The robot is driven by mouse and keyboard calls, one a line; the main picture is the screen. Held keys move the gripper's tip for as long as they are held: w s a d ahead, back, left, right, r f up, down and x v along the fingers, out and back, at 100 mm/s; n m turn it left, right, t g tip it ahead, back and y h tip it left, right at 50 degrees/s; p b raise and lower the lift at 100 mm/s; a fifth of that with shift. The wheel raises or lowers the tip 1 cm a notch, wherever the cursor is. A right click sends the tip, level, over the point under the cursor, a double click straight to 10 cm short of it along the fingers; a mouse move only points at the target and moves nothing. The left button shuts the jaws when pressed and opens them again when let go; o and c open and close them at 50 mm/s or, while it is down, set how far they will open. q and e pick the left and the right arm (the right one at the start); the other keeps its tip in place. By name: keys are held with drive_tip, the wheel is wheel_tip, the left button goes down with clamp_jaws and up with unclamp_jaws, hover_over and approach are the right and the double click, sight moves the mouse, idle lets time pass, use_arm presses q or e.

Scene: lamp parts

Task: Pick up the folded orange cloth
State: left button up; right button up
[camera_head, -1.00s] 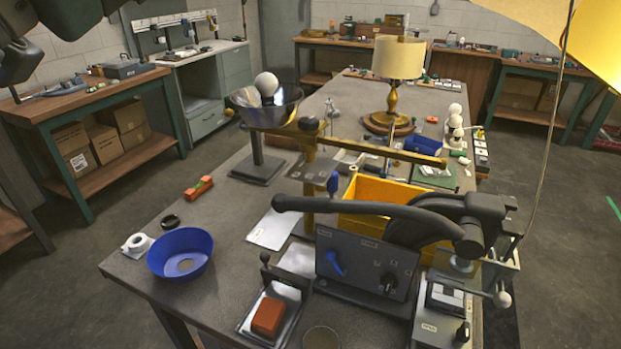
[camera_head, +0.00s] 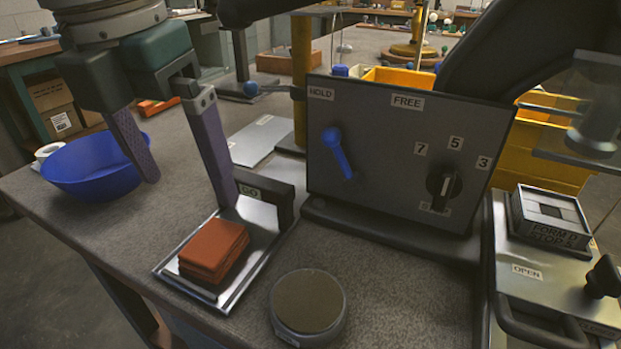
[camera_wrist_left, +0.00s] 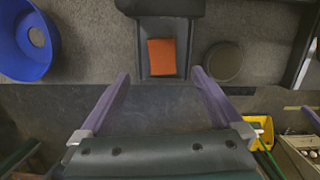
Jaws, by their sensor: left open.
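The folded orange cloth (camera_head: 214,250) lies as a small rectangular stack on a shallow metal tray (camera_head: 258,216) near the table's front edge. It also shows in the left wrist view (camera_wrist_left: 161,57), lying on the tray beyond my fingers. My left gripper (camera_head: 190,192) is open and empty, with two purple fingers spread. In the head view it hangs behind and above the cloth, apart from it. In the left wrist view the cloth lies between the lines of the two fingers, past their tips.
A dark upright (camera_head: 270,192) stands at the tray's back. A round grey disc (camera_head: 307,303) sits right of the tray. A control panel with a blue lever (camera_head: 337,150) rises behind. A blue bowl (camera_head: 88,178) stands at left, and a yellow bin (camera_head: 540,150) behind the panel.

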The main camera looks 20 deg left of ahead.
sight(211, 241)
use_arm(q)
wheel_tip(211, 241, down, 3)
drive_tip(key=shift+d+r, duration=0.1)
drive_tip(key=f, duration=0.6)
drive_tip(key=shift+w+b, duration=0.3)
drive_tip(key=shift+w, duration=0.1)
drive_tip(key=c, duration=1.4)
wheel_tip(211, 241, up, 20)
drive_tip(key=p, duration=0.2)
